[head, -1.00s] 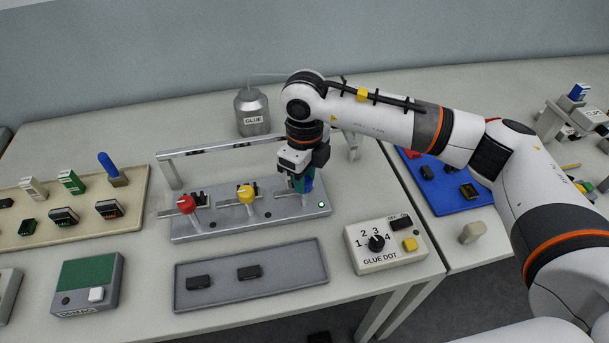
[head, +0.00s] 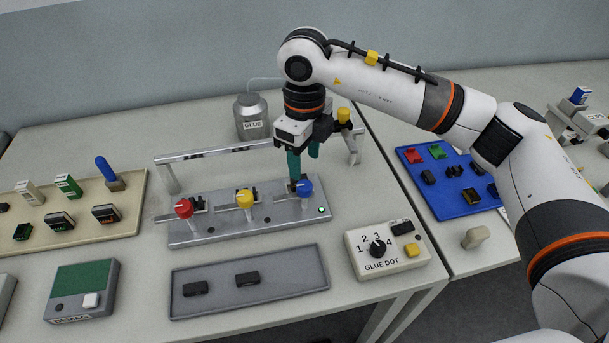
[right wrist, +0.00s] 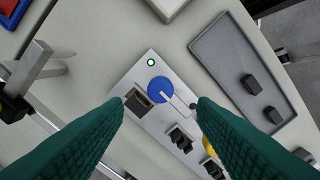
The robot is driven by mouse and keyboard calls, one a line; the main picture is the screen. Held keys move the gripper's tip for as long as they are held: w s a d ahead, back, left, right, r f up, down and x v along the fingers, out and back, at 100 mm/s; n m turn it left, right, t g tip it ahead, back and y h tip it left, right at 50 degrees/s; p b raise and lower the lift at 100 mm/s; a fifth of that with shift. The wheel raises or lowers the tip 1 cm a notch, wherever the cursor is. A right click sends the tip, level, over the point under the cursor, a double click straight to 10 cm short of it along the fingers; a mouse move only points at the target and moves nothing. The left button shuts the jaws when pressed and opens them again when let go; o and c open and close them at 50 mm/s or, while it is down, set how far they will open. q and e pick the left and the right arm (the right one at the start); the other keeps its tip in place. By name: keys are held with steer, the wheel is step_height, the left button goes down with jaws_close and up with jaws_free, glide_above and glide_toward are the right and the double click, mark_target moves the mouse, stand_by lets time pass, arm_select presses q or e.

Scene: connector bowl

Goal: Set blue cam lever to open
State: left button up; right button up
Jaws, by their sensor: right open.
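The blue cam lever (head: 304,186) has a round blue top and stands at the right end of the grey metal fixture (head: 283,212). In the right wrist view the blue lever (right wrist: 159,90) shows a pale bar pointing to the lower right, beside a dark square socket (right wrist: 138,101). My right gripper (head: 303,164) is open above and behind the blue lever, its teal fingers apart and empty. In the right wrist view the right gripper's fingertips (right wrist: 161,102) lie on either side of the lever's picture. My left gripper is not in view.
Red (head: 184,208) and yellow (head: 245,199) levers stand left on the same fixture. A small green light (head: 322,209) is lit at its right end. A metal rail (head: 215,151) runs behind. A glue-dot box (head: 388,249) and grey tray (head: 250,282) lie in front.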

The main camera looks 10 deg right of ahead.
step_height(320, 180, up, 6)
steer(key=shift+f+b, duration=0.25)
steer(key=shift+b, duration=0.05)
